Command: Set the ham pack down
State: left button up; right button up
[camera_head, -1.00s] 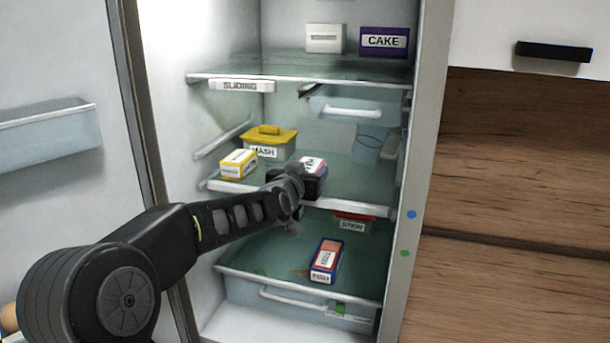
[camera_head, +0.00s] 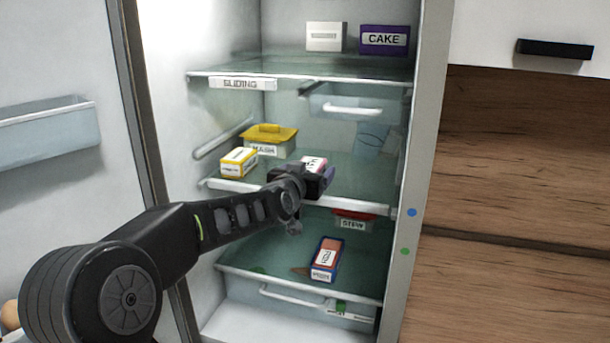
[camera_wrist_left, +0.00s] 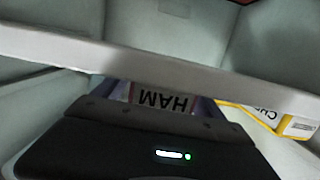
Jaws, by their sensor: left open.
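The ham pack (camera_head: 314,163), pale with a pink part, is on the middle glass shelf (camera_head: 355,180) of the open fridge, mostly hidden behind my left gripper. My left gripper (camera_head: 318,177) is open at the shelf's front, with its fingers around the pack. In the left wrist view the pack's white label reads HAM (camera_wrist_left: 163,101), upside down, between the fingers of the left gripper (camera_wrist_left: 165,98). The pack's underside is hidden, so its contact with the shelf cannot be seen directly. My right gripper is not in view.
A yellow-and-white box (camera_head: 238,162) and a yellow-lidded tub (camera_head: 270,140) stand left on the same shelf. A shelf edge crosses close in the wrist view. Below are a red-lidded tub (camera_head: 352,220) and a blue-orange box (camera_head: 326,260). The middle shelf's right side looks clear.

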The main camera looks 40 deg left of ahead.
pick_arm(q)
jog(key=b+v, duration=0.4)
jog(key=v, duration=0.8)
jog(key=shift+r, duration=0.1)
